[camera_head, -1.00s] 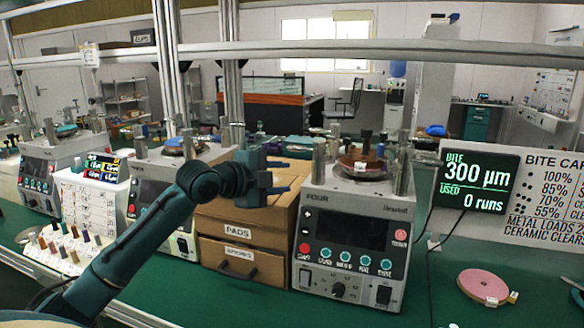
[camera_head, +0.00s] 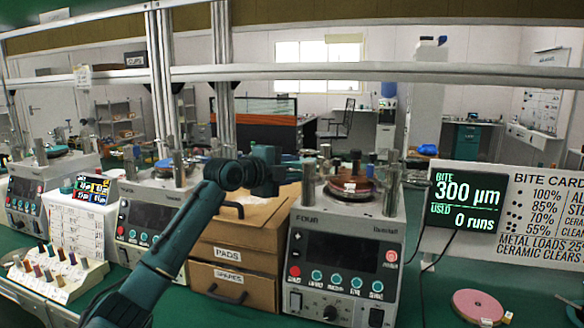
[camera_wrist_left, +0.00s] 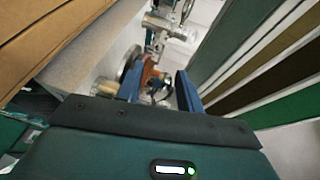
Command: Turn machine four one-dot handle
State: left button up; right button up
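Machine four (camera_head: 345,225), a light grey box labelled FOUR with a dark screen, stands right of centre in the head view. On its top is a reddish-brown round plate (camera_head: 352,188) with a dark knob (camera_head: 356,160) above it, between metal posts. I cannot make out a one-dot mark on any handle. My left gripper (camera_head: 289,172) is at the upper left of the machine, near its left post, pointing right. In the left wrist view its two blue fingers (camera_wrist_left: 160,90) are apart, with blurred machine parts beyond and nothing held. My right gripper is not in view.
A cardboard drawer box (camera_head: 235,258) labelled PADS and SPARES stands left of machine four, below my left arm. A display (camera_head: 466,202) reads 300 µm and 0 runs. A pink disc (camera_head: 477,306) lies on the green bench at right. A metal rail (camera_head: 450,72) crosses above.

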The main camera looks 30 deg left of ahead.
pick_arm(q)
jog(key=shift+w+d, duration=0.1)
jog(key=shift+w, duration=0.4)
jog(key=shift+f, duration=0.1)
grip_shut()
